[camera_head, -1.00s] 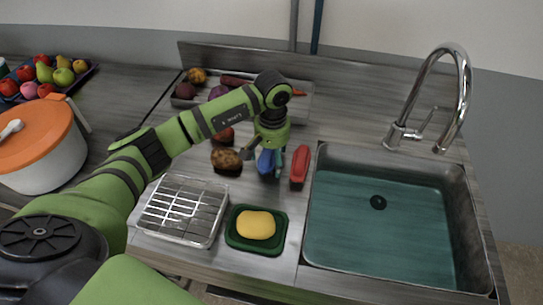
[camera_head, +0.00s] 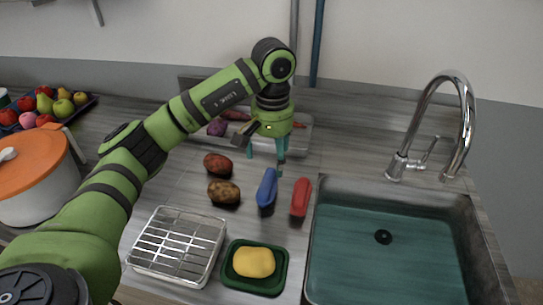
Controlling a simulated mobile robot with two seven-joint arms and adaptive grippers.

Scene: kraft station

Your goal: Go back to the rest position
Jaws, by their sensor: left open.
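My left gripper (camera_head: 265,152) is open and empty, pointing down above the counter in front of the back tray. Its teal fingers are apart. A blue object (camera_head: 267,188) lies on the counter just below and in front of it, apart from the fingers. A red object (camera_head: 300,197) lies beside the blue one, to its right. My left arm comes in from the lower left and hides part of the counter and the back tray. My right gripper does not show.
Two potatoes (camera_head: 223,192) lie left of the blue object. A wire rack (camera_head: 178,246), a green dish (camera_head: 273,283) with a yellow sponge (camera_head: 254,262), and a sink (camera_head: 410,192) with a tall faucet (camera_head: 461,115) surround the area. A pot (camera_head: 48,195) and a fruit tray (camera_head: 80,108) stand left.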

